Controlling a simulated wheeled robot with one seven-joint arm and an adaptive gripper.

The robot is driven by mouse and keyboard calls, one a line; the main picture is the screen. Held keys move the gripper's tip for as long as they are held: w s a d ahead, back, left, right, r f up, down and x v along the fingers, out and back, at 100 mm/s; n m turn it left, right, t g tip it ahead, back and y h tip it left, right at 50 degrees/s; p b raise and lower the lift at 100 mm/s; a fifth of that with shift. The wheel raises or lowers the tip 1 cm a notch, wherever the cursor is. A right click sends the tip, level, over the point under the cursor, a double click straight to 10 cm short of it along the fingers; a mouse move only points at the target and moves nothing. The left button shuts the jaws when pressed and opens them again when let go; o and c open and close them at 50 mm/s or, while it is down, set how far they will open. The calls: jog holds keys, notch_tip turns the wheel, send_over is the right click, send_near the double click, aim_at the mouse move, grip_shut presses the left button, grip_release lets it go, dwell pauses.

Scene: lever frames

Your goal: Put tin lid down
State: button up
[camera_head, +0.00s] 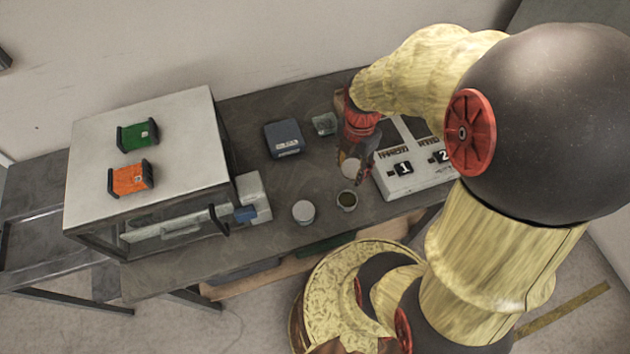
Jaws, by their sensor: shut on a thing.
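My gripper (357,169) points down over the dark table, near its middle. It is shut on the tin lid (349,168), a small pale round disc partly covered by the fingers. The lid appears to be above the tabletop, though the exact gap cannot be told. An open tin (347,200) with dark green contents stands just in front of the gripper. A second round tin (304,212) with a whitish top stands to its left.
A white box with levers and plates 1 and 2 (405,182) stands close right of the gripper. A blue-grey box (284,138) and a small clear container (324,124) lie behind. A large cabinet (90,190) fills the left. Bare tabletop (285,180) shows left of the gripper.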

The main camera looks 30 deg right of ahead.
jog(key=w+a+f+b, duration=0.3)
jog(key=w+f, duration=0.2)
jog(key=w, duration=0.3)
jog(key=b, duration=0.1)
send_over(312, 172)
jog(key=f, duration=0.4)
jog(key=shift+s+d, duration=0.15)
jog(key=shift+s, duration=0.15)
jog(key=shift+w+f, duration=0.1)
jog(key=shift+f, duration=0.15)
jog(key=shift+w+f+b, duration=0.15)
jog(key=shift+f+b, duration=0.25)
jog(key=shift+f, duration=0.45)
jog(key=shift+w+f+b, duration=0.1)
jog(key=shift+f+b, duration=0.25)
jog(key=shift+f, duration=0.45)
jog(key=shift+f, duration=0.1)
jog(key=shift+f, duration=0.1)
jog(key=o, duration=0.9)
